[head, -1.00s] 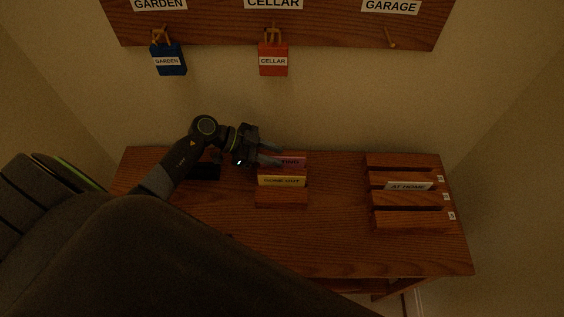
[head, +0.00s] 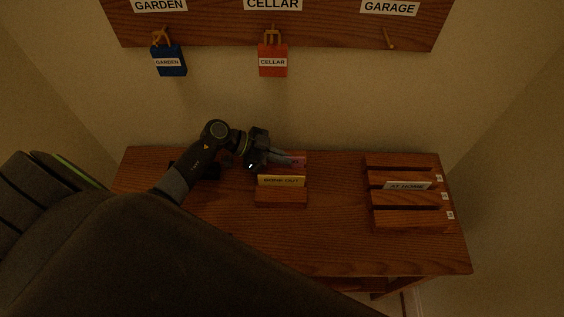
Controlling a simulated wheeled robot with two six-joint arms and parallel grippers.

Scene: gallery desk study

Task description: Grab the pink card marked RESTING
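The pink card (head: 299,162) stands in the back of a small wooden holder (head: 281,198) in the middle of the desk. Its lettering is mostly hidden behind my fingers. A yellow card (head: 281,181), seemingly marked GONE OUT, stands in front of it. My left gripper (head: 288,160) reaches in from the left with its fingers at the left and middle part of the pink card. The fingers look close together, but I cannot tell whether they grip the card. My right gripper is not in view.
A wooden rack (head: 412,222) with several slots stands at the right, holding a white AT HOME card (head: 407,186). Above, a blue GARDEN tag (head: 169,61) and a red CELLAR tag (head: 273,60) hang from a board (head: 215,28). The desk between holder and rack is clear.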

